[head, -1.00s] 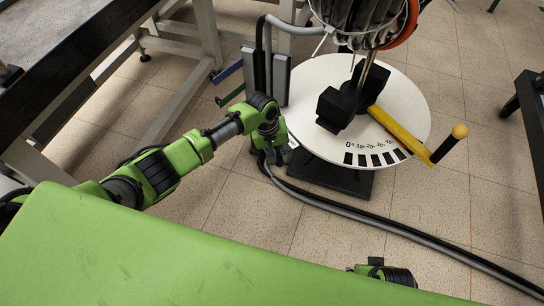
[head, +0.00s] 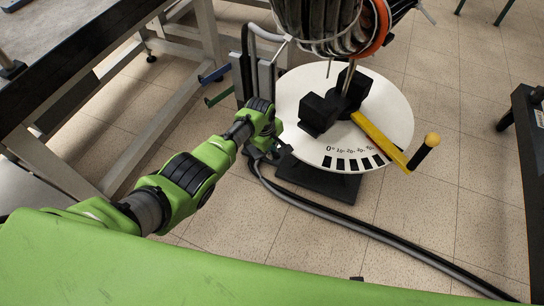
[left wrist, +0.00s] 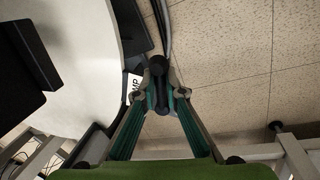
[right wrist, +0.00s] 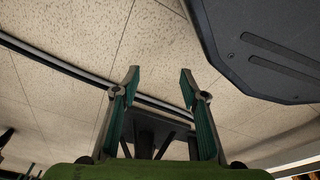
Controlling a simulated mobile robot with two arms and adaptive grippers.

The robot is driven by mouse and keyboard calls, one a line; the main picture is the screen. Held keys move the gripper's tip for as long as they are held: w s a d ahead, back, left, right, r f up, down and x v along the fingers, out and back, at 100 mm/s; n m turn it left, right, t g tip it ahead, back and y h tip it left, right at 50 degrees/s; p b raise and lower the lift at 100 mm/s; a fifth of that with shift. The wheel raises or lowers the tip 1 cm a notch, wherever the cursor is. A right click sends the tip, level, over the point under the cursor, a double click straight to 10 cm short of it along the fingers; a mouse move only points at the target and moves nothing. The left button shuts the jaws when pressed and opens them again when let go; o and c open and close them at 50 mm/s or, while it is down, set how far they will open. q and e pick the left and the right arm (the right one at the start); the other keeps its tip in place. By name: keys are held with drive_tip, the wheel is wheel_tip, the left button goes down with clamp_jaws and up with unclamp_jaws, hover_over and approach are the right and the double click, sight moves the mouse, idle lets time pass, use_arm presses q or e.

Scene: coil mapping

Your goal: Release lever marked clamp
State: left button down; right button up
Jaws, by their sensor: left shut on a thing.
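The clamp lever (left wrist: 158,67) is a dark piece with a rounded end, between my left fingertips in the left wrist view. A white label (left wrist: 133,86) with the letters "MP" showing lies beside it, partly covered. My left gripper (left wrist: 160,94) is shut on the lever. In the head view the left gripper (head: 268,150) is at the left edge of the white round table (head: 397,110), and its fingers and the lever are mostly hidden there. My right gripper (right wrist: 159,77) is open and empty in the right wrist view, above the floor.
The round table carries a degree scale, black blocks (head: 318,113) and a yellow arm (head: 380,140) with a ball-ended handle. A coil bundle (head: 330,25) hangs above. Thick cables (head: 370,230) run along the floor. A steel-framed bench (head: 110,60) stands at left, a dark one at right.

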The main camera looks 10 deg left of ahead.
use_arm(q)
drive_tip(key=shift+w+d+f+n+y+b, duration=0.15)
drive_tip(key=shift+w+d+n+b, duration=0.3)
drive_tip(key=shift+n, duration=0.6)
drive_tip(key=shift+w+d+f+n+y+b, duration=0.2)
drive_tip(key=shift+d+n+b, duration=0.25)
drive_tip(key=shift+n, duration=0.6)
use_arm(e)
drive_tip(key=w+r, duration=0.3)
drive_tip(key=r, duration=0.2)
drive_tip(key=shift+r, duration=0.25)
use_arm(q)
drive_tip(key=shift+r, duration=0.15)
drive_tip(key=shift+w, duration=0.1)
drive_tip(key=c, duration=2)
unclamp_jaws()
drive_tip(key=shift+d, duration=0.1)
drive_tip(key=shift+w+r, duration=0.1)
drive_tip(key=shift+w+a+r, duration=0.1)
drive_tip(key=shift+a+r, duration=0.05)
drive_tip(key=shift+a, duration=0.05)
